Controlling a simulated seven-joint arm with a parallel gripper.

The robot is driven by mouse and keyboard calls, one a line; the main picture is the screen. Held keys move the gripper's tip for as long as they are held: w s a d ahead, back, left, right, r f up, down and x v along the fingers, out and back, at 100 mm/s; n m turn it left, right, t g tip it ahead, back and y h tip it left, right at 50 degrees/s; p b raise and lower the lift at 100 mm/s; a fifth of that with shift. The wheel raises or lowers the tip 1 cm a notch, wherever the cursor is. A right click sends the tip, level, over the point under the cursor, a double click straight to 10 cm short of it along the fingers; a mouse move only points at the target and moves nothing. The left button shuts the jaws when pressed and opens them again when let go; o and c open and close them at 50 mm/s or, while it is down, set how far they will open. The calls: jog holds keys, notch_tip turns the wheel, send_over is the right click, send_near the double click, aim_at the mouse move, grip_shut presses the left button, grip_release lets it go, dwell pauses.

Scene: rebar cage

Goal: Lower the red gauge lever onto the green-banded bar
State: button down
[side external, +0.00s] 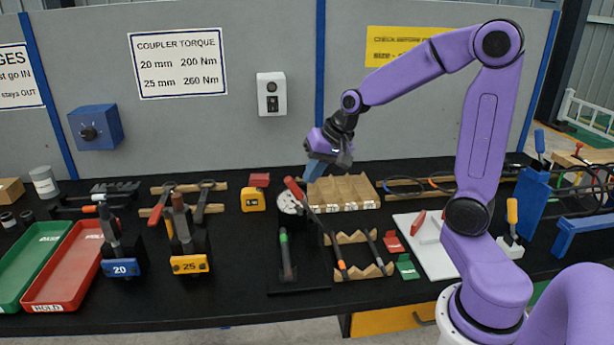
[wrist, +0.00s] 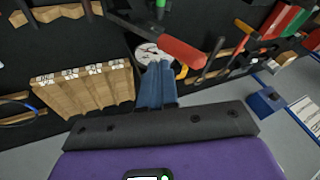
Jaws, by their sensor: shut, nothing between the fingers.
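The red gauge lever (side external: 295,190) slants up over a round white dial (side external: 289,204) on a black stand. The green-banded bar (side external: 287,262) stands below and in front of the dial on a black base, its green band near its upper end. The lever handle is clear of the band. My gripper (side external: 313,172) is shut and empty, above and a little right of the handle. In the wrist view, my blue fingers (wrist: 157,84) are together, with the red lever (wrist: 168,42) beyond the tips and the dial (wrist: 150,53) partly hidden.
A wooden compartment tray (side external: 343,192) lies right of the gauge. Wooden racks with bars (side external: 358,256) stand at front right. A yellow tape measure (side external: 253,200) and the blocks labelled 25 (side external: 190,264) and 20 (side external: 121,268) are to the left.

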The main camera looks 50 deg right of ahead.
aim_at(293, 181)
jog(key=shift+w+a+f, duration=0.35)
jog(key=shift+w+a, duration=0.05)
jog(key=shift+a, duration=0.25)
jog(key=shift+w+a, duration=0.1)
jog(key=shift+w+a+f+g+h, duration=0.15)
jog(key=shift+w+a+g+h, duration=0.2)
jog(key=shift+w+a, duration=0.15)
jog(key=shift+w+a+f+g+h, duration=0.15)
jog(key=shift+w+a+g+h, duration=0.2)
jog(key=shift+w+a, duration=0.15)
jog(key=w+a+f+n+g+h, duration=0.1)
jog(key=w+a+f+g+h, duration=0.3)
jog(key=w+a+f, duration=0.2)
jog(key=shift+w+a+f+g+h, duration=0.25)
jog(key=shift+f+g+h, duration=0.15)
jog(key=shift+f, duration=0.2)
jog(key=shift+r, duration=0.1)
